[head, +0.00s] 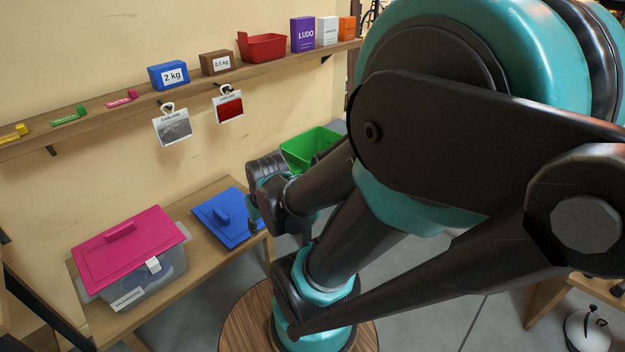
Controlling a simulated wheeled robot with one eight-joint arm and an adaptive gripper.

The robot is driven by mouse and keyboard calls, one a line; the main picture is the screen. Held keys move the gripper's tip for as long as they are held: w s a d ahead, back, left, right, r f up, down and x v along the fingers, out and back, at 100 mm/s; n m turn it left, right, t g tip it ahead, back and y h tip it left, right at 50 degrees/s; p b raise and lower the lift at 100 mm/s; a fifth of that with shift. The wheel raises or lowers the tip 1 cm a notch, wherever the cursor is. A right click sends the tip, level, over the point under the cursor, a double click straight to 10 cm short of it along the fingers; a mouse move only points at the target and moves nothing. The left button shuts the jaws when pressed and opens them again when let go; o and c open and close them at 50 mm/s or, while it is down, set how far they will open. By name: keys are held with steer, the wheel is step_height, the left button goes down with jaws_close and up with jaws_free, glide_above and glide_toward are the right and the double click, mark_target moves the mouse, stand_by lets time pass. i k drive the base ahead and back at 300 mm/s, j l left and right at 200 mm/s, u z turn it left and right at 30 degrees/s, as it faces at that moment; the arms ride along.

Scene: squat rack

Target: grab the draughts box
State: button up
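Three small upright boxes stand at the right end of the wall shelf: a purple box (303,35) marked LUDO, a white box (327,31) and an orange box (347,29). The lettering on the white and orange boxes is too small to read, so I cannot tell which is the draughts box. The far end of my arm, with my gripper (253,226), is below the shelf, near the blue lid. It is small, dark and partly hidden by my arm links. I cannot make out whether its fingers are open. It is well apart from the boxes.
The wall shelf (200,90) also holds a red bin (262,48), 2 kg (168,76) and 0.5 kg (216,63) blocks. Two cards hang below it. A clear tub with a pink lid (125,245) and a blue lid (228,217) lie on a bench. A green bin (305,148) is behind my arm.

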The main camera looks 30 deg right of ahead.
mark_target(327, 26)
steer(key=i+l+u, duration=0.1)
steer(key=l, duration=0.55)
steer(key=i+l+u, duration=0.15)
steer(key=l, duration=0.55)
steer(key=i+l+u, duration=0.1)
steer(key=l, duration=0.6)
steer(key=i+l+u, duration=0.1)
steer(key=l, duration=0.6)
steer(key=i+l+u, duration=0.1)
steer(key=l, duration=0.6)
steer(key=i, duration=0.1)
